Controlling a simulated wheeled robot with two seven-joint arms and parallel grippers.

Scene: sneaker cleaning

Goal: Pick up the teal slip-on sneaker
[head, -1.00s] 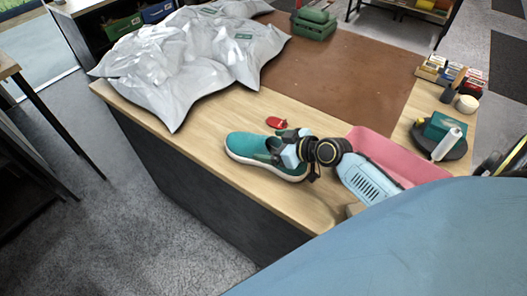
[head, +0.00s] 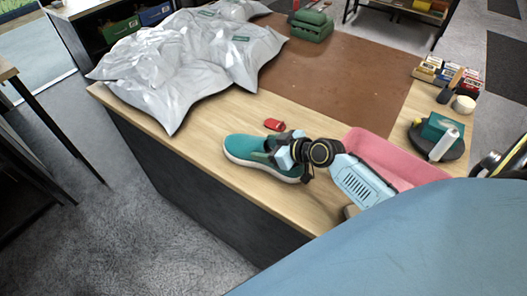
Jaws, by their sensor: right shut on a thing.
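The teal slip-on sneaker (head: 244,150) with a white sole sits on the wooden table near its front edge, toe pointing left. My right gripper (head: 275,154) reaches in from the right and is shut on the sneaker at its heel and opening end. The gripper and wrist hide part of the heel. I cannot tell whether the sole is clear of the table. My left gripper is not in view.
A red item (head: 274,125) lies just behind the sneaker. A pink bin (head: 385,157) stands to the right, beside my right arm. Grey plastic bags (head: 185,60) cover the table's left. A brown mat (head: 335,75) lies behind.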

